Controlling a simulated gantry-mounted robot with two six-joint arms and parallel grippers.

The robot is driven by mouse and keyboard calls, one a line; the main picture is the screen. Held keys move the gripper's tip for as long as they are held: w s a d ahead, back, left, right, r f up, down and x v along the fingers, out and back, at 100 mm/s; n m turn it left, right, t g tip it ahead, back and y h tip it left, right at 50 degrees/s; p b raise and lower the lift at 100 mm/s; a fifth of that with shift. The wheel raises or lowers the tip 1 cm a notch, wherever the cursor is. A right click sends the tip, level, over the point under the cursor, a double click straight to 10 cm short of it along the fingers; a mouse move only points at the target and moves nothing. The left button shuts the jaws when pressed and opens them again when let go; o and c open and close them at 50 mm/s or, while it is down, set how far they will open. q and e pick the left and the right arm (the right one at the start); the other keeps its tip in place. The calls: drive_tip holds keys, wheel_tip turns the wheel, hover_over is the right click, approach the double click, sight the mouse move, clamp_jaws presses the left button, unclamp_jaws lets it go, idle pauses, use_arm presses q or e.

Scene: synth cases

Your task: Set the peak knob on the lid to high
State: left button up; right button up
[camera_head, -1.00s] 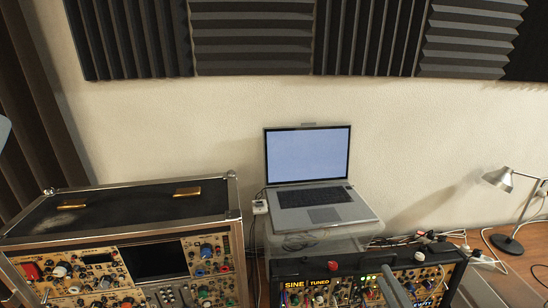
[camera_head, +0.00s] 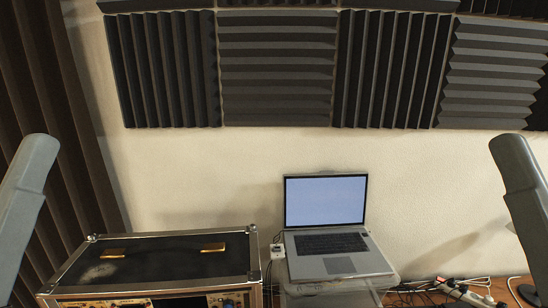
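The synth case (camera_head: 200,270) stands at the lower left with its black top, metal edges and two brass-coloured handles showing. Only a thin upper strip of its front panel (camera_head: 90,303) shows at the bottom edge, with part of a dark screen and a blue knob. I cannot pick out the peak knob or a lid that carries it. Grey links of my two arms rise at the left and right edges. Neither gripper is in view.
An open laptop (camera_head: 335,263) sits on a clear stand right of the case. Cables and a power strip (camera_head: 468,292) lie at the lower right. Dark foam panels (camera_head: 277,65) line the wall above, and a dark foam column (camera_head: 50,120) stands at the left.

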use_arm(q)
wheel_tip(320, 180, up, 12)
drive_tip(key=p, duration=0.8)
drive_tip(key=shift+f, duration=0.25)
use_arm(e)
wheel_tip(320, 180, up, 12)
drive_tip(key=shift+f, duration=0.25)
